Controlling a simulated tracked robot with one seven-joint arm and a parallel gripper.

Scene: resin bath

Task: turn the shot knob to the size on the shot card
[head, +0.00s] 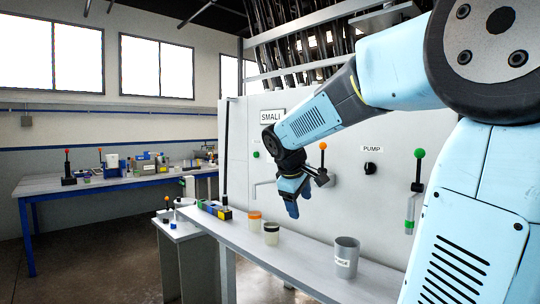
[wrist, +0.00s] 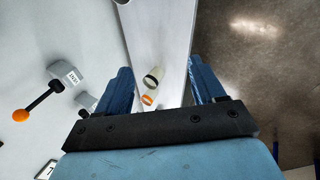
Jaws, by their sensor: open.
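The shot card (head: 270,117) reads "SMALL" and is mounted on the white panel (head: 340,210), partly cut off by my arm. My gripper (head: 292,196) hangs in front of the panel, above the bench. In the wrist view its two blue fingers (wrist: 160,68) are spread apart with nothing between them, the bench lying farther below. I cannot identify the shot knob; my arm hides part of the panel. A black knob (head: 369,168) sits to the right of my gripper, under a label reading "PUMP".
An orange-ball lever (head: 323,146) is close beside my gripper; it also shows in the wrist view (wrist: 21,115). A green-ball lever (head: 419,153) is at right. On the bench (head: 310,262) stand an orange-rimmed cup (head: 254,220), a dark-rimmed cup (head: 271,232) and a grey cup (head: 346,257).

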